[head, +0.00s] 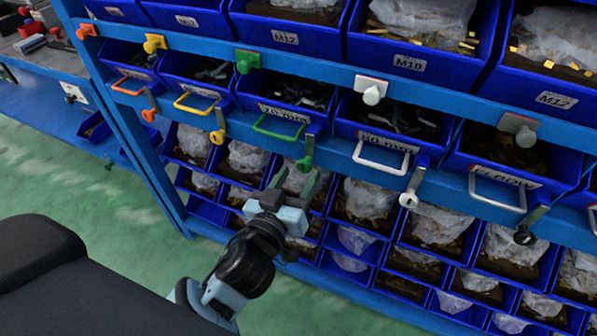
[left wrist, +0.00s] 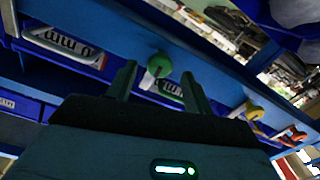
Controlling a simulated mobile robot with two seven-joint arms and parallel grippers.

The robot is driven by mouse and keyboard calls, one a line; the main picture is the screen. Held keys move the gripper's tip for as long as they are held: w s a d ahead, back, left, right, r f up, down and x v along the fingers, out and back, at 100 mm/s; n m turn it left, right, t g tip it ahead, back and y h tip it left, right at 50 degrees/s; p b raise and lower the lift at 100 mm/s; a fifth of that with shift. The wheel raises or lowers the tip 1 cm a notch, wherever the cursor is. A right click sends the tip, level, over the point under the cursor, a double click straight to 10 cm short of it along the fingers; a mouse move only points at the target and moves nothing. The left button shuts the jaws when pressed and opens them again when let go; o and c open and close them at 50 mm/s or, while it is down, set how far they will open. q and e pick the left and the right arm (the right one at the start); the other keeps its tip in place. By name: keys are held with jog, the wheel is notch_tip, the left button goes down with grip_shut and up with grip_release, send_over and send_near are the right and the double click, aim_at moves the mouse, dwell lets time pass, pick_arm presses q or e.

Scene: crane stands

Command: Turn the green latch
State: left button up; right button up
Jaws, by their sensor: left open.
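The green latch (head: 306,153) is a green knob on a short metal strip, hanging upright from the blue rail below the bin with the green handle. In the left wrist view its round green knob (left wrist: 160,65) shows between the two fingertips, seemingly just beyond them. My left gripper (head: 298,178) is open and empty, just below the latch in the head view, with its fingers pointing up at it. I cannot tell whether a finger touches the knob. My right gripper is not in view.
Orange (head: 149,115), yellow (head: 217,137), white (head: 409,200) and black latches hang along the same rail. A green knob (head: 247,61) sits on the rail above. Blue bins with bagged parts fill the rack below. Green floor lies open at left.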

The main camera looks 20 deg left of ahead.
pick_arm(q)
jog(key=shift+w, duration=0.75)
jog(key=shift+c, duration=0.3)
